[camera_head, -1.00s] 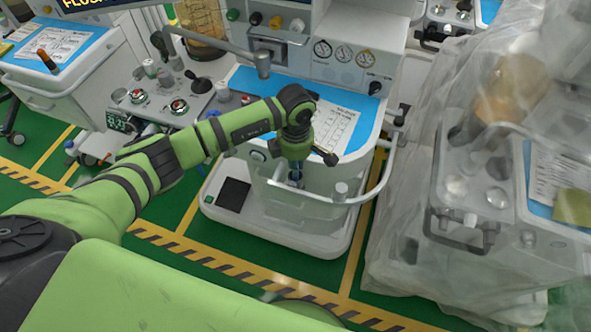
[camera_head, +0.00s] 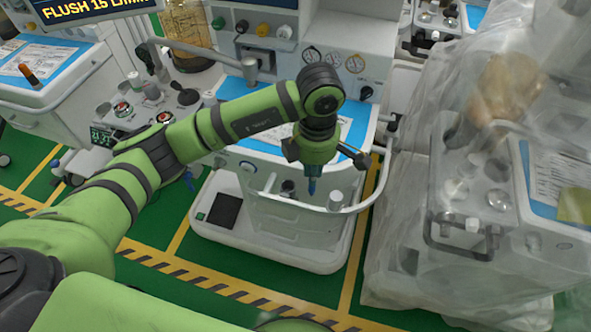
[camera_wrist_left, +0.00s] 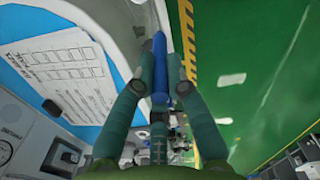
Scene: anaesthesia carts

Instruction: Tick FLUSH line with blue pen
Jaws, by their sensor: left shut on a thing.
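A blue pen (camera_head: 312,187) points down from my left gripper (camera_head: 312,172), beside the front rail of the middle cart. In the left wrist view my left gripper (camera_wrist_left: 160,85) is shut on the blue pen (camera_wrist_left: 159,60), which sticks out past the fingertips. The printed checklist sheet (camera_wrist_left: 65,70) lies on the cart's blue top, left of the pen in that view. In the head view my arm covers much of the sheet. The line text is too small to read, so I cannot tell which is FLUSH. My right gripper is not in view.
The middle cart (camera_head: 290,220) has a curved front rail (camera_head: 365,195). A plastic-draped cart (camera_head: 400,230) stands at the right. Another cart (camera_head: 30,110) with a sheet is at the left. A display (camera_head: 90,10) reads FLUSH 15 L/MIN. Green floor lies in front.

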